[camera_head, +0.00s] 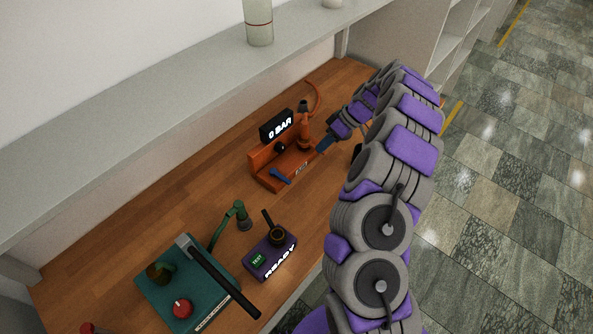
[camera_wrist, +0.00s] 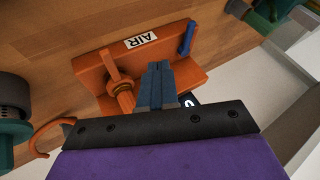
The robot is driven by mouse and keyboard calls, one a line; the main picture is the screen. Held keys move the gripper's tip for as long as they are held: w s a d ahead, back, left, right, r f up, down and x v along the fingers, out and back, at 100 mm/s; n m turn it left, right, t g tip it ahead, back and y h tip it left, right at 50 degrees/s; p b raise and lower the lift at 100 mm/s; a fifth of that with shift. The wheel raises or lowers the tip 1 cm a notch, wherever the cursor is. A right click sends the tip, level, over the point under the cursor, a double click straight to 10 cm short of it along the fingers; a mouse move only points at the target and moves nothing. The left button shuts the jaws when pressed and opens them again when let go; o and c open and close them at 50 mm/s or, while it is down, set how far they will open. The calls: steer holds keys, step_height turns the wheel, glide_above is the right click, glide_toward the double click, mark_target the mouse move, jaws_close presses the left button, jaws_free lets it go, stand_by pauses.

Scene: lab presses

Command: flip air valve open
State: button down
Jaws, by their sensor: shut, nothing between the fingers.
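The orange air station (camera_head: 262,165) stands on the wooden bench, with a black display reading "0 BAR" (camera_head: 281,125). Its blue valve lever (camera_head: 280,176) is at the front left of its base. In the wrist view the lever (camera_wrist: 187,38) is at the upper right of the orange base (camera_wrist: 92,72), beside the white "AIR" label (camera_wrist: 140,40). My gripper (camera_head: 322,146) is at the station's right side. In the wrist view my gripper (camera_wrist: 158,66) is shut and empty, its tips over the orange base, apart from the lever. The fingers hide part of the station behind them.
A shelf (camera_head: 190,95) overhangs the back.

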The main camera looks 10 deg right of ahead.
mark_target(280, 177)
steer(key=shift+a, duration=0.15)
steer(key=b+x, duration=0.1)
steer(key=x, duration=0.9)
steer(key=shift+b, duration=0.3)
steer(key=shift+s+a, duration=0.8)
steer(key=shift+a, duration=0.35)
steer(key=shift+s+a, duration=0.35)
steer(key=shift+a, duration=0.2)
steer(key=shift+s+a+b, duration=0.1)
steer(key=shift+a+b, duration=0.05)
steer(key=shift+b, duration=0.15)
